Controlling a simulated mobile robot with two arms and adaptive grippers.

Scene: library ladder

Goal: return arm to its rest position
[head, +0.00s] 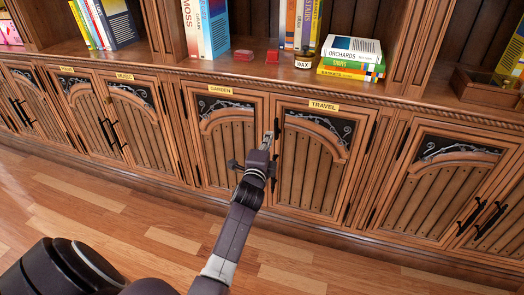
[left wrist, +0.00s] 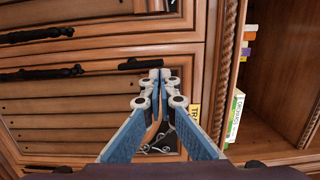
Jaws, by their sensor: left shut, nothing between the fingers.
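My left arm (head: 238,220) reaches up from the bottom of the head view. My left gripper (head: 267,138) is at the upper part of the seam between the garden and travel cabinet doors, close in front of them. In the left wrist view my left gripper (left wrist: 159,76) has its fingertips together with nothing between them. A dark door handle (left wrist: 141,65) shows right by the fingertips; I cannot tell whether they touch it. The garden door (head: 226,155) and the travel door (head: 312,165) look closed. My right gripper is in neither view.
A wooden tray (head: 485,88) is at the right. More closed cabinets flank these doors. The wooden floor (head: 110,215) in front is clear.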

